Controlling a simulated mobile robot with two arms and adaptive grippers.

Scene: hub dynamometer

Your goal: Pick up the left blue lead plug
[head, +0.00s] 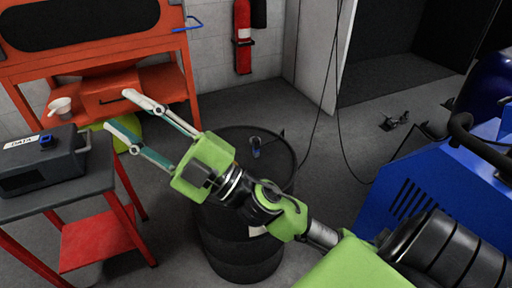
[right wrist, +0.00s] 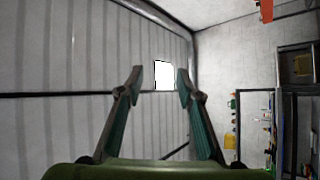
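A small blue plug-like piece (head: 46,141) sits on top of the dark box (head: 40,165) at the left of the head view. Another small dark and blue piece (head: 256,149) stands on top of the black barrel (head: 276,160). I cannot tell for sure which of them is the left blue lead plug. My right gripper (head: 119,110) is open and empty, reaching up and left above the floor, to the right of the dark box. My left gripper is not in view.
The dark box stands on a red-legged table (head: 80,195). An orange cabinet (head: 100,50) is behind it. A blue machine (head: 400,180) stands at the right. Black cables (head: 338,110) hang behind the barrel. A red extinguisher (head: 243,40) is on the wall.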

